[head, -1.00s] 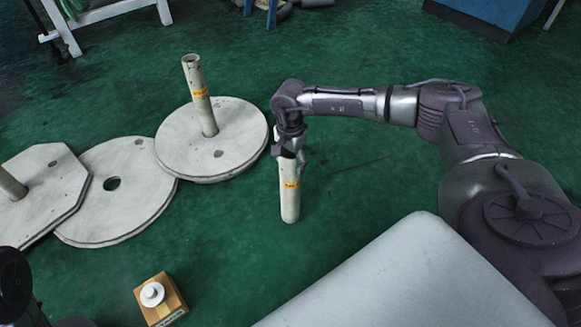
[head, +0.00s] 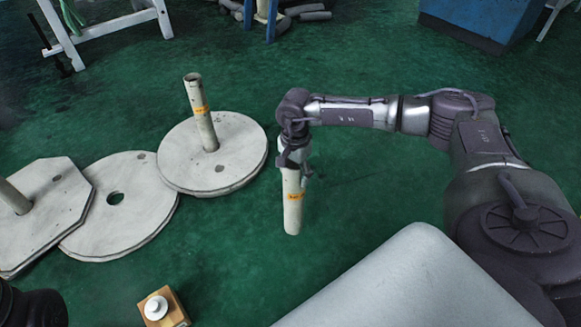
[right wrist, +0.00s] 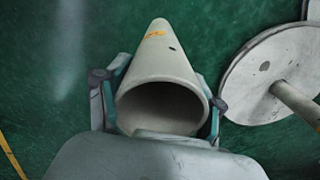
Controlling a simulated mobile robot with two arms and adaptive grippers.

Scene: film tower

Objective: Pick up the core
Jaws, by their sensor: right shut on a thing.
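The core (head: 292,207) is a pale hollow tube with an orange label, held near upright below my right gripper (head: 292,172). In the head view its lower end points down over the green floor; I cannot tell whether it touches. In the right wrist view the core (right wrist: 163,85) shows its open top end towards the camera, between the two fingers of my right gripper (right wrist: 160,100), which are shut on it. A dark part at the lower left corner of the head view may be my left arm; its gripper does not show.
A round disc (head: 235,165) with an upright tube (head: 203,125) stands left of the held core. A round disc with a hole (head: 130,225) and an angular plate (head: 60,195) lie further left. A small wooden box (head: 175,310) with a white knob is at the front. Floor right of the core is clear.

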